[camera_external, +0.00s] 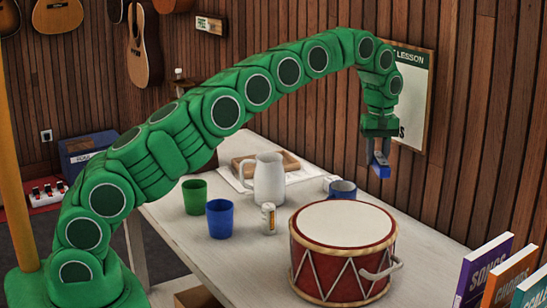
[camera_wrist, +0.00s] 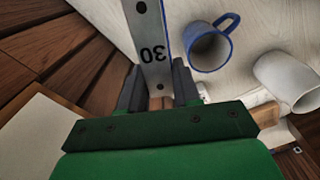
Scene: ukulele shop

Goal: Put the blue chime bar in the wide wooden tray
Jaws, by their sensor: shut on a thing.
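My gripper (camera_external: 378,160) is raised above the back right part of the table, over the bare top behind the drum. It is shut on the blue chime bar (camera_external: 381,171), well clear of the table. In the wrist view the bar (camera_wrist: 152,38) shows a grey metal top marked 30 and a thin blue edge, between the two dark fingers (camera_wrist: 158,88). The wide wooden tray (camera_external: 243,161) lies at the back of the table, left of my gripper, partly hidden by the white pitcher. Part of a wooden edge (camera_wrist: 267,114) shows at the lower right of the wrist view.
The white pitcher (camera_external: 270,182) stands before the tray. A blue-and-white mug (camera_external: 342,190) is below and left of my gripper. A green cup (camera_external: 194,198), blue cup (camera_external: 220,219), can (camera_external: 268,220) and red drum (camera_external: 343,260) stand nearer. The wooden wall is close behind.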

